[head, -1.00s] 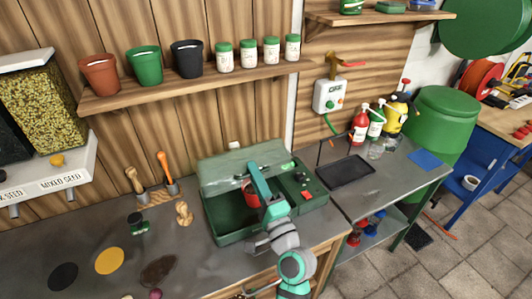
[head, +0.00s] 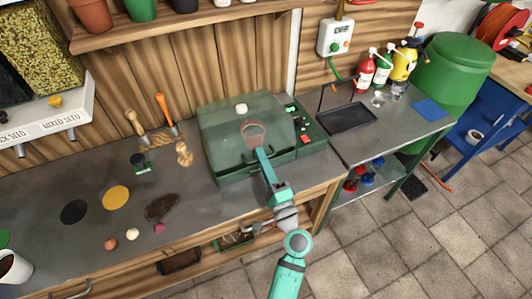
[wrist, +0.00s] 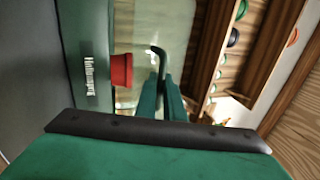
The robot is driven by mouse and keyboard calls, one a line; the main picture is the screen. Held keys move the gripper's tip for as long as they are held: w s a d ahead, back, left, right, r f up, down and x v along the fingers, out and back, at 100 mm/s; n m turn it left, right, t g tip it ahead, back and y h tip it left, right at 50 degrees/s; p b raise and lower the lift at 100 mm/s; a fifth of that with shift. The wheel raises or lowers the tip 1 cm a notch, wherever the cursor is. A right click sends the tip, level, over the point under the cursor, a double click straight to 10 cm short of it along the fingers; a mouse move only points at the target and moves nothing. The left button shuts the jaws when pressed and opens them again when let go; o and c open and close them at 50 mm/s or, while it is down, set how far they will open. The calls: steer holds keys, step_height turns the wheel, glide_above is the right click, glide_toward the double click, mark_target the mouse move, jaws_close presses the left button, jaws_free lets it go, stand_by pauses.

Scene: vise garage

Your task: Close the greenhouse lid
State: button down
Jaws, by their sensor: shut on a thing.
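The greenhouse is a green tray (head: 236,174) on the bench with a clear, pale green lid (head: 222,122). The lid is over the tray. I cannot tell whether its edge touches the rim all round. A red pot (head: 253,134) shows through the lid and also in the wrist view (wrist: 121,70). My gripper (head: 262,154) is at the front of the greenhouse. In the wrist view my gripper (wrist: 160,88) is shut on a thin dark handle (wrist: 158,52) at the lid; the fingers hide part of it.
A control panel (head: 306,124) is at the greenhouse's right side. A black tray (head: 347,118) and spray bottles (head: 365,70) stand on the right bench. Hand tools (head: 172,128) and a wooden figure (head: 184,153) are to the left. A shelf (head: 180,28) hangs above.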

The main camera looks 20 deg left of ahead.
steer(key=shift+a+f, duration=0.15)
steer(key=c, duration=1.9)
jaws_free()
steer(key=shift+o, duration=0.2)
steer(key=v, duration=1.1)
steer(key=shift+r, duration=0.2)
